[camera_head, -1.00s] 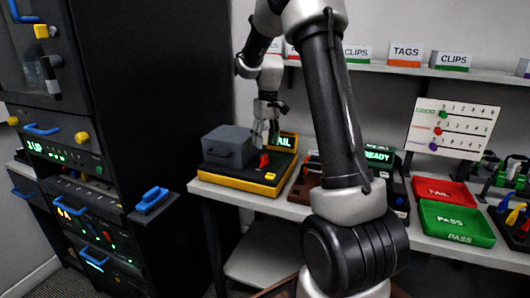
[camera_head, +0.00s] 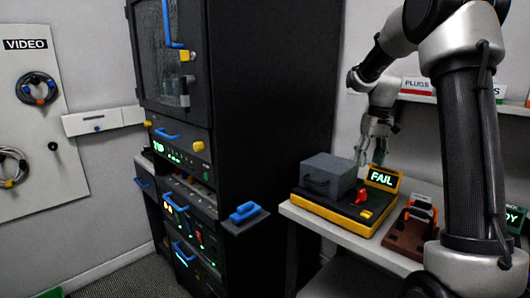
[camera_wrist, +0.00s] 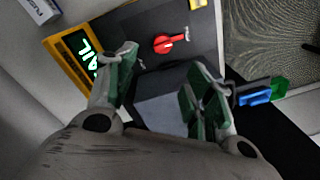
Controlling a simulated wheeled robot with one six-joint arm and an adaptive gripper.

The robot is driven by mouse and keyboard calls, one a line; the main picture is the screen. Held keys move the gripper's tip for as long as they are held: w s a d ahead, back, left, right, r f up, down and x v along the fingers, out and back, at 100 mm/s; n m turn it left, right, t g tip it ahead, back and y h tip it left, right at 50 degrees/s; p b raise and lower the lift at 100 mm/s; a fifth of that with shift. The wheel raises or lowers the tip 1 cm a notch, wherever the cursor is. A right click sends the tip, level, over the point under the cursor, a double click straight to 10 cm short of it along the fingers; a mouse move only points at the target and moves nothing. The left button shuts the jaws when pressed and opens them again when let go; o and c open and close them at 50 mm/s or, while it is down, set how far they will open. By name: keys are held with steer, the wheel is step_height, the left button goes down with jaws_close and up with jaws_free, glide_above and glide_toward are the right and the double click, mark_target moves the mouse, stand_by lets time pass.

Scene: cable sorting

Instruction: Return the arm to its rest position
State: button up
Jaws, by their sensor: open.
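My gripper (camera_head: 376,146) hangs over the back of the yellow-and-black test station in the head view, fingers pointing down. In the wrist view my gripper (camera_wrist: 160,85) is open, with green pads spread apart. The grey box with a handle (camera_head: 330,176) sits on the test station (camera_head: 335,215), left of my gripper; the grey box (camera_wrist: 163,108) shows between and beyond the fingers in the wrist view. Nothing is seen held. The station's display reads FAIL (camera_head: 381,178). A red knob (camera_head: 361,195) is on its top.
A black rack (camera_head: 235,100) with blue handles stands left of the bench. A blue-handled piece (camera_head: 245,212) lies on its side ledge. A brown holder (camera_head: 408,233) is right of the station. A shelf with signs is behind my arm. A wall panel (camera_head: 35,120) holds coiled cables.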

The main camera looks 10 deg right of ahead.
steer(key=s+a+r+t, duration=0.1)
steer(key=s+a+r, duration=0.1)
steer(key=s, duration=0.8)
steer(key=s+a+r+t, duration=0.2)
steer(key=s+a, duration=0.1)
steer(key=s, duration=0.8)
steer(key=s+a+r+t, duration=0.1)
steer(key=s+a, duration=0.2)
steer(key=s, duration=0.7)
steer(key=shift+s+r+m+h, duration=0.25)
steer(key=shift+r+m+h, duration=0.05)
steer(key=shift+r, duration=0.1)
steer(key=shift+a, duration=0.1)
